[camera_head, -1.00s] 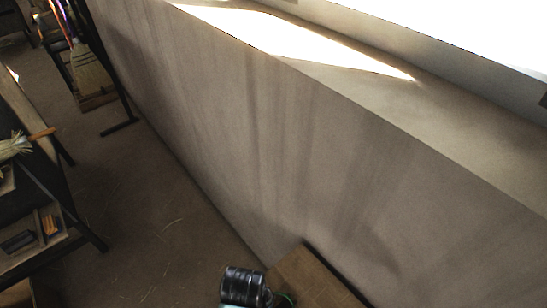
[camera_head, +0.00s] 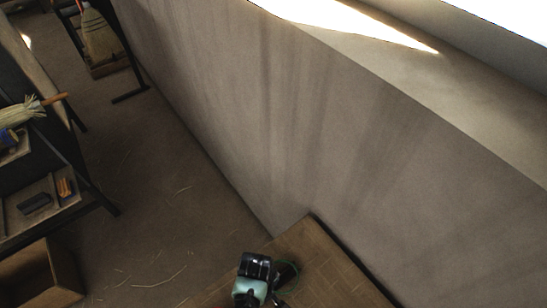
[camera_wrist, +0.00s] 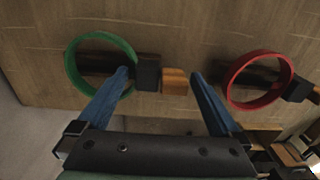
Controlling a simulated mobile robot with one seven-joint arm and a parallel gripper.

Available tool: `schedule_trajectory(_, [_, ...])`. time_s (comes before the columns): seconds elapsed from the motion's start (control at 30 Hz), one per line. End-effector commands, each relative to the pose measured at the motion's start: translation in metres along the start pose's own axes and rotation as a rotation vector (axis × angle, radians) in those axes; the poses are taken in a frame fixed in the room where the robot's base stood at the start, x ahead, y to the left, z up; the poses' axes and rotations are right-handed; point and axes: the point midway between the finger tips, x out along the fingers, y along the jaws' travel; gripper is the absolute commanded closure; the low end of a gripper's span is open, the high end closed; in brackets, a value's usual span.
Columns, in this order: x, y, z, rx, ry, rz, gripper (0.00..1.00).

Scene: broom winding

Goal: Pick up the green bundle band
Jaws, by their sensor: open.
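The green bundle band (camera_wrist: 74,72) is a ring at the upper left of the wrist view, around a dark peg on a wooden board. It also shows as a thin green loop (camera_head: 297,277) beside my wrist in the head view. My gripper (camera_wrist: 161,78) is open, with two blue fingers and nothing held between them. The left fingertip overlaps the inside and lower right of the green band in the picture; I cannot tell whether they touch. A dark block with a wooden end shows between and beyond the fingers.
A red ring (camera_wrist: 284,88) sits around another dark peg, right of my right finger. The wooden surface (camera_head: 330,265) stands against a plain wall (camera_head: 300,130). A bench with a broom head (camera_head: 20,112) and a small tray is at the left. Open floor lies between.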

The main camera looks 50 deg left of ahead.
Motion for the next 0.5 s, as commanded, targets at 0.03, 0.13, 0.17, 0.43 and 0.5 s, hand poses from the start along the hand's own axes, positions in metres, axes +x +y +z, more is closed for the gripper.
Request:
schedule_trajectory(0.03, [0.0007, 0.0000, -0.0003, 0.000, 0.001, 0.000, 0.00])
schedule_trajectory(0.13, [0.0005, 0.0001, -0.0004, 0.000, 0.001, 0.001, 0.00])
schedule_trajectory(0.17, [0.0005, 0.0000, -0.0004, 0.000, 0.001, 0.001, 0.00])
schedule_trajectory(0.43, [0.0003, -0.0001, -0.0002, 0.000, 0.001, 0.000, 0.41])
schedule_trajectory(0.5, [0.0003, -0.0001, -0.0002, 0.000, 0.001, 0.000, 0.54])
